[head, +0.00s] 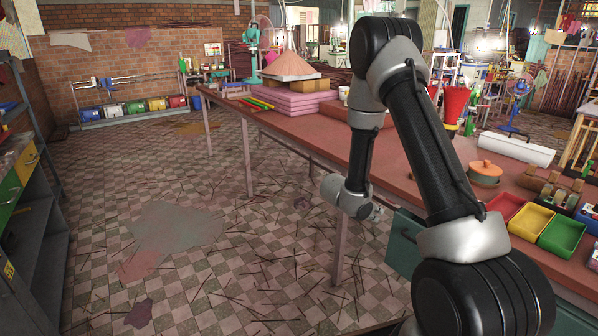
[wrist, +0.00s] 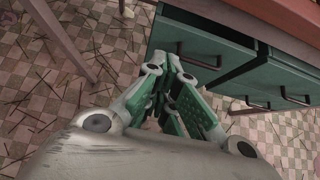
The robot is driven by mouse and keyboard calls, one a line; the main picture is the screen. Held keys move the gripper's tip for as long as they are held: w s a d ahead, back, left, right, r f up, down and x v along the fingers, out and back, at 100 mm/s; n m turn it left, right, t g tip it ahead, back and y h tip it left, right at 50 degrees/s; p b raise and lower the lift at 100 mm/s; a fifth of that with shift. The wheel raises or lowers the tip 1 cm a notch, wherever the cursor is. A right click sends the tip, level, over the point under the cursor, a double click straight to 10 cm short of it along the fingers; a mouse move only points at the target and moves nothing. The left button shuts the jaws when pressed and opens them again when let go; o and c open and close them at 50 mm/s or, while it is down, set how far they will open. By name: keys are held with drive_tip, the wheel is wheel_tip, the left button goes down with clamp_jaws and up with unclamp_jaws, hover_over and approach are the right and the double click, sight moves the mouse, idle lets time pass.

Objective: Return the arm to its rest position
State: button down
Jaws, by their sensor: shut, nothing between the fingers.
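My arm (head: 430,140) rises from the lower right of the head view, bends at the top and hangs down in front of the long table's near edge. My gripper (head: 376,212) is small and partly hidden behind the wrist in that view. In the wrist view my gripper (wrist: 176,72) shows green and grey fingers drawn together, shut with nothing between them. It is beside the green drawer unit (wrist: 215,62) under the table; I cannot tell how close.
A shelf unit (head: 38,235) stands at the left. The tiled floor (head: 110,205) between is open, with thin sticks scattered on it.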

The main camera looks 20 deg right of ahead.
drive_tip(key=s+d+r+m+g, duration=0.2)
drive_tip(key=s+r+m+g, duration=0.1)
drive_tip(key=s+r+m, duration=0.4)
drive_tip(key=s+d+r+m+g, duration=0.2)
drive_tip(key=s+r+m+g, duration=0.25)
drive_tip(key=s, duration=0.45)
drive_tip(key=s+a+r+m+t+y, duration=0.4)
drive_tip(key=s+a+r, duration=0.3)
drive_tip(key=r, duration=0.3)
drive_tip(key=s+a+r+m+t+y, duration=0.4)
drive_tip(key=s+r, duration=0.4)
drive_tip(key=r, duration=0.2)
drive_tip(key=a+m+y, duration=0.1)
drive_tip(key=a+m, duration=0.1)
drive_tip(key=shift+a+r, duration=0.15)
drive_tip(key=shift+a, duration=0.25)
drive_tip(key=shift+d+m+t, duration=0.1)
drive_tip(key=shift+m+t, duration=0.15)
